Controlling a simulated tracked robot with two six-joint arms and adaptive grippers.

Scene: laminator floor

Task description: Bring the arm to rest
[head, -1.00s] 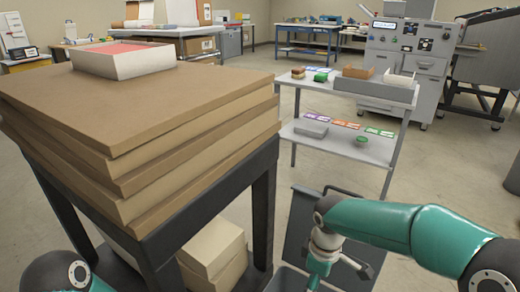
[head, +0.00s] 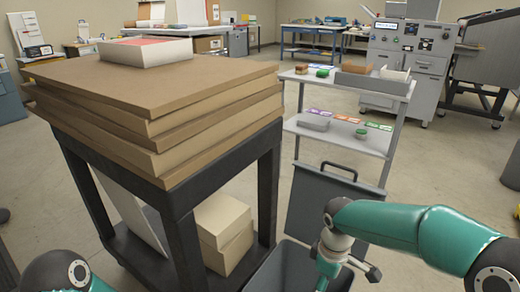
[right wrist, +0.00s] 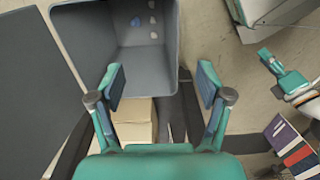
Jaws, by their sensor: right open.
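My right arm (head: 410,228) comes in from the right in the head view, bent, its end pointing down at the bottom edge. Its gripper shows in the right wrist view (right wrist: 161,84) with two fingers spread wide and nothing between them. Beyond the fingers is an open grey bin (right wrist: 85,35) with several small pieces inside; the bin also shows in the head view (head: 275,272). Of my left arm (head: 65,275) only a teal joint shows at the lower left; its gripper is out of view.
A dark table (head: 190,200) bears stacked brown boards (head: 150,85) and an open white box (head: 145,52). Cartons (head: 225,230) lie below. A dark panel (head: 320,205) stands behind the bin, before a grey shelf cart (head: 345,140). Open floor lies beyond my right arm.

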